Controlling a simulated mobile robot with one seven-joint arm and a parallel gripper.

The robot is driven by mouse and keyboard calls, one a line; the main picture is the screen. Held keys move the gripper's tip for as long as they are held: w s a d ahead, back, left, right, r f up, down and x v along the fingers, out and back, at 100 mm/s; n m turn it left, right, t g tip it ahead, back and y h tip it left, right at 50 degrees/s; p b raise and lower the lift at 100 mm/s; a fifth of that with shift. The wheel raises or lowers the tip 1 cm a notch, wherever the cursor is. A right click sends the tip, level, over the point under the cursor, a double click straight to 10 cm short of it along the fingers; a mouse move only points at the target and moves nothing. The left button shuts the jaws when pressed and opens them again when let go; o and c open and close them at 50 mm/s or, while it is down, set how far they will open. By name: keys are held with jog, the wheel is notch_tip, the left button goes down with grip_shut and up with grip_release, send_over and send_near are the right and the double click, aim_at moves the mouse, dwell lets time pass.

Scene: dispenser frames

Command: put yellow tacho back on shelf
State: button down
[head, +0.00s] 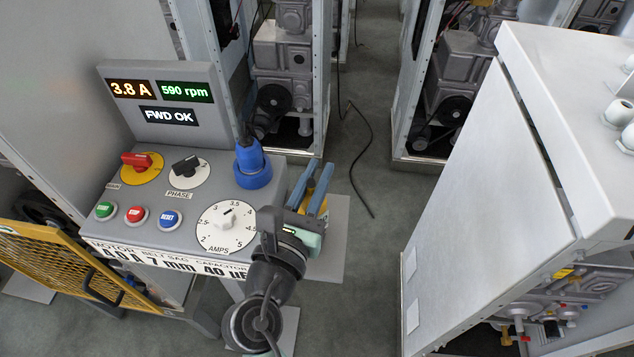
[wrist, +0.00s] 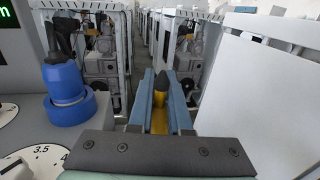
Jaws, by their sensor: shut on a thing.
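The yellow tacho shows in the wrist view (wrist: 160,120) between my blue fingers, with a dark rounded tip pointing away. In the head view only a small yellow part of it (head: 307,197) shows; my fingers hide the rest. My gripper (head: 314,178) is shut on it at the right side of the grey console. A flat grey shelf (head: 337,240) juts out from the console's right side, beneath and beside my gripper. I cannot tell whether the tacho touches the shelf or is above it.
The grey console (head: 190,215) carries knobs, buttons and a display reading 3.8 A, 590 rpm, FWD OK. A blue plug (head: 252,165) stands upright just left of my gripper. A yellow mesh guard (head: 70,270) is at left. A white cabinet (head: 490,190) stands right, across open floor.

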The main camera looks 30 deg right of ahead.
jog(key=shift+f, duration=0.55)
jog(key=shift+f, duration=0.2)
jog(key=c, duration=0.9)
grip_release()
jog(key=shift+o, duration=0.2)
